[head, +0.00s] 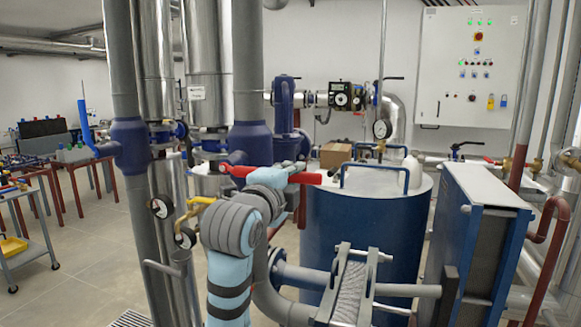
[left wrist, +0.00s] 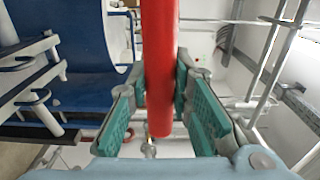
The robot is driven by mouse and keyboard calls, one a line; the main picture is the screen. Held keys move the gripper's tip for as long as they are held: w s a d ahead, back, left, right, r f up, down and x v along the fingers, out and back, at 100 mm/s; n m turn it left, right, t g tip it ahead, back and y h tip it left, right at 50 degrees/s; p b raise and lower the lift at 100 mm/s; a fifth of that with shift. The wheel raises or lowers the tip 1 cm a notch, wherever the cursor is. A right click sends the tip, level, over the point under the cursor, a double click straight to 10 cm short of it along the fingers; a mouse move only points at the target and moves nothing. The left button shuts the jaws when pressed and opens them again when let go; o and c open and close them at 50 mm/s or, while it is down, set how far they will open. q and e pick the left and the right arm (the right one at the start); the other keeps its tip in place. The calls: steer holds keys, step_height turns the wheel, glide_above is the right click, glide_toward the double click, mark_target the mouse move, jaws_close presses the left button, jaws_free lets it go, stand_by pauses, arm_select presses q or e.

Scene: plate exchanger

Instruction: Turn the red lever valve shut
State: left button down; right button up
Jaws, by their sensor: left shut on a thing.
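The red lever (head: 307,178) lies roughly level in the head view, in front of the blue pipe body left of the blue tank. Its middle is hidden behind my left wrist. In the left wrist view the red lever (left wrist: 160,70) runs down from the top edge and ends between the green finger pads. My left gripper (head: 293,170) is shut on the lever, and it also shows in the left wrist view (left wrist: 165,95) with a pad on each side of the bar. The valve body under the lever is mostly hidden. My right gripper is not in view.
A blue tank (head: 365,235) and a blue plate exchanger (head: 480,230) stand to the right. Vertical grey pipes (head: 125,75) and gauges (head: 160,207) crowd the left. A yellow lever (head: 192,212) is close to my arm. Open floor (head: 70,265) shows at the left.

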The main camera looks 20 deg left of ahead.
arm_select(q)
steer(key=shift+f, duration=0.5)
steer(key=c, duration=1.4)
jaws_free()
steer(key=shift+r, duration=0.1)
steer(key=shift+c, duration=0.2)
steer(key=shift+d+r, duration=0.1)
steer(key=s, duration=0.7)
steer(key=shift+s+d, duration=0.3)
steer(key=shift+d, duration=0.1)
steer(key=shift+w, duration=0.15)
